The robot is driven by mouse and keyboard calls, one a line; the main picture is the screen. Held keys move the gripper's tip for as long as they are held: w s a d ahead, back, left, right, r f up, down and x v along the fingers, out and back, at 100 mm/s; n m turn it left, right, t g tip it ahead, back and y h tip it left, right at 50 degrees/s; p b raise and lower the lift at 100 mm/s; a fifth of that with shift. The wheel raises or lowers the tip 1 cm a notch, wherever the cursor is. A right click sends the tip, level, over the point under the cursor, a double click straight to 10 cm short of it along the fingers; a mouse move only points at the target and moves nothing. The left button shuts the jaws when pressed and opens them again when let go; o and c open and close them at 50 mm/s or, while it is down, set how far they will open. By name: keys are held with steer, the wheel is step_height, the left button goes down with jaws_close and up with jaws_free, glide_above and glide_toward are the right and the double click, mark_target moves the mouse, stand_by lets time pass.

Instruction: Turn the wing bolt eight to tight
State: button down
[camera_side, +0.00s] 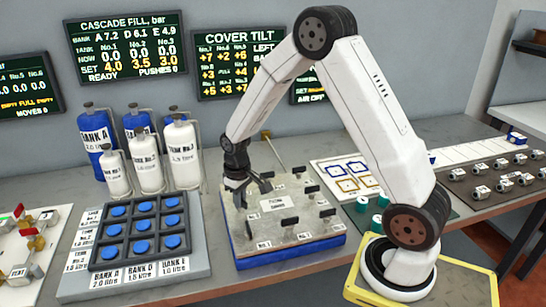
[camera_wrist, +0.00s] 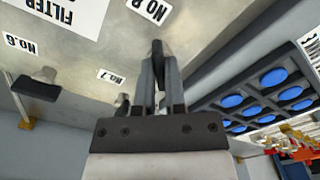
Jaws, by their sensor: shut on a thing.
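The grey filter cover (camera_side: 262,222) sits on a blue base, with several black wing bolts around its edge. Each bolt has a small number label. My gripper (camera_side: 252,188) is at the cover's far left part, pointing down. In the wrist view my gripper (camera_wrist: 158,60) is shut on a dark wing bolt (camera_wrist: 157,46) beside the label No.8 (camera_wrist: 150,10). The fingers hide most of that bolt, so I cannot tell how far it is screwed in. The No.7 label (camera_wrist: 110,75) lies nearby, with part of a bolt below it. Another black wing bolt (camera_wrist: 36,87) stands near the No.6 label.
A dark tray of blue round buttons (camera_side: 97,254) stands left of the cover, with gas bottles (camera_side: 146,163) behind it. Green-capped cylinders and a marked mat (camera_side: 347,176) lie to the right. Wall screens include one headed COVER TILT (camera_side: 238,63), partly behind my arm.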

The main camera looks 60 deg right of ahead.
steer(key=m, duration=0.6)
steer(key=shift+m, duration=0.4)
steer(key=c, duration=0.7)
jaws_free()
steer(key=shift+r, duration=0.1)
steer(key=shift+r, duration=3.8)
